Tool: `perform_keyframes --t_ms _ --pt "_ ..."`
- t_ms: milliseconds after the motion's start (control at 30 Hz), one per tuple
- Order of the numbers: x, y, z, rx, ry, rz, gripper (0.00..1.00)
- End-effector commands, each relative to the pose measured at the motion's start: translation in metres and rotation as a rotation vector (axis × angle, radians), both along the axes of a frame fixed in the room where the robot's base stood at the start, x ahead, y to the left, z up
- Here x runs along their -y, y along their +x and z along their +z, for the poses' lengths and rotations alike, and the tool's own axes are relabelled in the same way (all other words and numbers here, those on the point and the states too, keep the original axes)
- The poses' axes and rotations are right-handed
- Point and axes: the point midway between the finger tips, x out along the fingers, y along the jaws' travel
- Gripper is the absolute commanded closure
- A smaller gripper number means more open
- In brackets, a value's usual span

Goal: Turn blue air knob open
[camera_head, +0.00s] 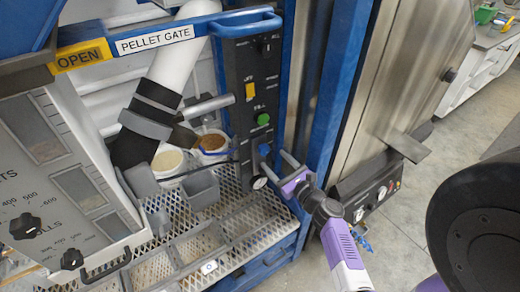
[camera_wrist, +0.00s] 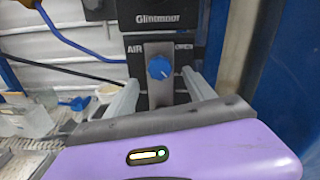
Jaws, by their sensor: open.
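The blue air knob (camera_wrist: 159,67) is a small round knob with a light pointer line, on a grey plate below the "AIR" label in the wrist view. In the head view the blue knob (camera_head: 265,150) sits low on the black control panel (camera_head: 256,98), below a green button. My gripper (camera_wrist: 163,85) is open, with one finger on each side of the knob and visible gaps between. In the head view my gripper (camera_head: 272,168) is at the lower right of the panel, close to the knob. Whether the fingertips reach the panel face is unclear.
A blue post (camera_head: 337,75) stands to the right.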

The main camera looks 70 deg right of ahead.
Motion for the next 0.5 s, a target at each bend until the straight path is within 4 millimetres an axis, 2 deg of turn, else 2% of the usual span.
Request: perform_keyframes --t_ms 500 --pt "0.035 0.058 0.001 -0.001 0.000 -0.001 0.37"
